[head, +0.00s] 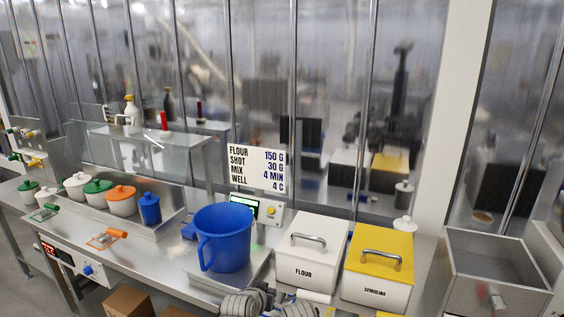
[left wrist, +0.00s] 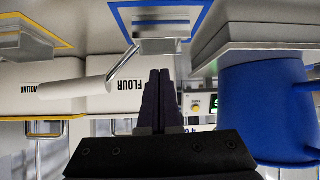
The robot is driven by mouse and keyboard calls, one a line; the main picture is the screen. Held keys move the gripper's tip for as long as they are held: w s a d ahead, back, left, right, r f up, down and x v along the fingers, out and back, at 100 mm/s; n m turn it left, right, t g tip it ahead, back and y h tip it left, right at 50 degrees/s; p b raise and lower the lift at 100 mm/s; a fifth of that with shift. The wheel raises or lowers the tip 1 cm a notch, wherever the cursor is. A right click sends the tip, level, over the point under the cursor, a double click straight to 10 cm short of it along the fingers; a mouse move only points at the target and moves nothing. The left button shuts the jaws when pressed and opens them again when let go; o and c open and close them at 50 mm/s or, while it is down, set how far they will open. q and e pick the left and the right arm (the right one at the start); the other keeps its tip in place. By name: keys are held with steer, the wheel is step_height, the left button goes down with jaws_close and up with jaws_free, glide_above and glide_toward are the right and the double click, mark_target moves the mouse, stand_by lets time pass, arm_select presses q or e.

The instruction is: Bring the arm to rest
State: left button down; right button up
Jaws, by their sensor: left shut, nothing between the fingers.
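My left gripper (head: 264,297) is at the bottom edge of the head view, in front of the blue jug (head: 222,238) and the white flour bin (head: 311,252). In the left wrist view its dark fingers (left wrist: 160,75) are together and empty. That view appears upside down. The blue jug (left wrist: 268,110) is to the right of the fingers and the flour bin (left wrist: 110,85) to the left, both apart from them. My right gripper cannot be made out.
A yellow-lidded semolina bin (head: 378,265) stands right of the flour bin. A grey open box (head: 492,265) is at far right. Several lidded pots (head: 121,201) stand left. A tool with a white handle (left wrist: 75,88) lies near the left gripper. Glass stands behind the counter.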

arm_select(q)
steer(key=s+a+f+n+g+y, duration=0.3)
steer(key=s+a+f+g, duration=0.6)
steer(key=s+a, duration=0.45)
steer(key=s+d+m, duration=0.1)
steer(key=s+d, duration=0.2)
steer(key=d, duration=0.2)
steer(key=s+d+m+g+y, duration=0.1)
steer(key=s+d+m, duration=0.1)
steer(key=d, duration=0.3)
steer(key=shift+s+d+r+y, duration=0.25)
steer(key=shift+s+d+y, duration=0.05)
steer(key=shift+s, duration=0.1)
